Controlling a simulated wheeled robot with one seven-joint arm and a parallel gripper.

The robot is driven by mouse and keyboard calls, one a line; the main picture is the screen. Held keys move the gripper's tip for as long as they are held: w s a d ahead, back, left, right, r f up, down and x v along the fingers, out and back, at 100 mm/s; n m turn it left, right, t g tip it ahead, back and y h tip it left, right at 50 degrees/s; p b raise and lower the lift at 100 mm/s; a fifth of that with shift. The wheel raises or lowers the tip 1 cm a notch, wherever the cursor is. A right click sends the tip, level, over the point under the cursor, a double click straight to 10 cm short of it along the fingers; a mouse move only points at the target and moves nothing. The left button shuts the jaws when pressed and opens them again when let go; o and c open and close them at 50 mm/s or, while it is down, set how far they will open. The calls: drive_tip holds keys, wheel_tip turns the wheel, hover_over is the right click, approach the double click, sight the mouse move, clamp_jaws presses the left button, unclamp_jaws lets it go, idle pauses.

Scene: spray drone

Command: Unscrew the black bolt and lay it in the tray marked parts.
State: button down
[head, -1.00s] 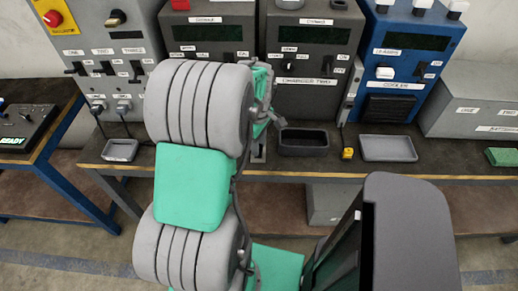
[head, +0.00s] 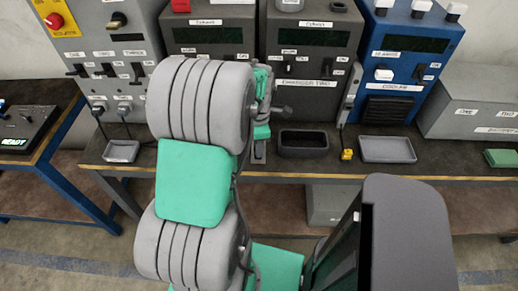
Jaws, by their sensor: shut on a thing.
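My arm rises through the middle of the head view and hides much of the bench behind it. My gripper (head: 259,150) shows only in part, past the right edge of the big grey joint, low over the bench in front of the chargers. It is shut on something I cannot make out. A small dark piece (head: 283,110) juts right from the wrist area; I cannot tell whether it is part of my arm. I cannot pick out the black bolt. Trays on the bench are a dark deep one (head: 303,145), a grey shallow one (head: 388,150) and a small one (head: 121,152); no parts marking is readable.
Behind the trays stand the charger units (head: 310,65), the blue cooler (head: 405,60) and a grey panel with switches (head: 110,60). A yellow item (head: 347,154) sits between two trays. A green block (head: 502,158) lies at right. A grey box (head: 470,105) stands behind it.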

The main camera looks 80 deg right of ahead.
drive_tip(key=n, duration=0.7)
drive_tip(key=c, duration=1.1)
unclamp_jaws()
